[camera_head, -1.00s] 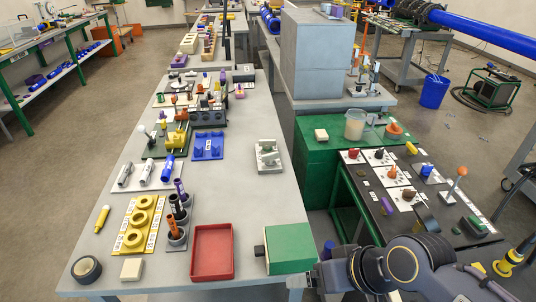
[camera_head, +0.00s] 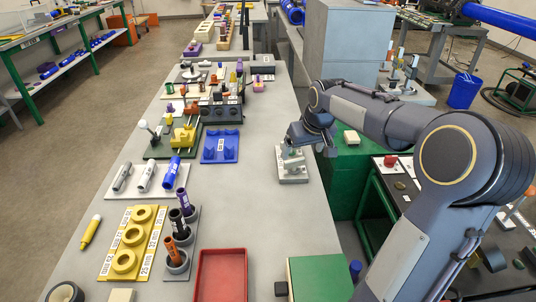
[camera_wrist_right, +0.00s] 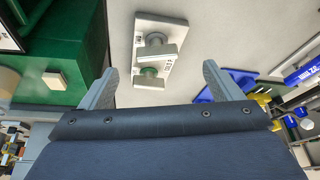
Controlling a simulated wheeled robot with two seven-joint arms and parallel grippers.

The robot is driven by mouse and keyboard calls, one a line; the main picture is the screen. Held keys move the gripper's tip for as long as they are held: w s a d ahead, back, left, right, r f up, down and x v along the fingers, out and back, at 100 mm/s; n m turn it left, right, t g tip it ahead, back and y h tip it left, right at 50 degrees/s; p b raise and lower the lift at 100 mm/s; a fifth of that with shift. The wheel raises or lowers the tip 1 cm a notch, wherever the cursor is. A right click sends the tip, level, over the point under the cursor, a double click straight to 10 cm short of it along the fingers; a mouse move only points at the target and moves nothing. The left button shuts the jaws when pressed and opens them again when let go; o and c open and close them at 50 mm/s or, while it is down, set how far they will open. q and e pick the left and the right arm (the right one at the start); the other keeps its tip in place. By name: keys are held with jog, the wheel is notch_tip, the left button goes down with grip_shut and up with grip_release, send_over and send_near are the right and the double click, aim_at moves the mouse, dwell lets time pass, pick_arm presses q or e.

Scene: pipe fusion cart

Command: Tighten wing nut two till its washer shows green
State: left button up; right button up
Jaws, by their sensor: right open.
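A pale plate (camera_head: 293,178) with two wing nuts stands on the grey table, to the right of the blue block; it also shows in the right wrist view (camera_wrist_right: 140,28). There, the farther wing nut (camera_wrist_right: 156,50) is grey with no green seen around it. The nearer wing nut (camera_wrist_right: 150,82) has a green ring at its base. I cannot read which number each carries. My right gripper (camera_head: 304,138) is open and empty above the plate, partly covering it in the head view. Its two fingers are spread in the wrist view (camera_wrist_right: 160,72). My left gripper is not in view.
A blue block (camera_head: 220,147) lies left of the plate. A red tray (camera_head: 220,278) and a green box (camera_head: 320,278) are at the table's front. A green cabinet (camera_head: 346,178) with a pale block stands right of the table. The table around the plate is mostly clear.

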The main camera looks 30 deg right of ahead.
aim_at(295, 160)
jog(key=x, duration=0.3)
jog(key=w+x, duration=0.1)
jog(key=x, duration=0.2)
jog(key=d+x, duration=0.1)
jog(key=x, duration=0.2)
jog(key=shift+w+r, duration=0.2)
jog(key=shift+r, duration=0.05)
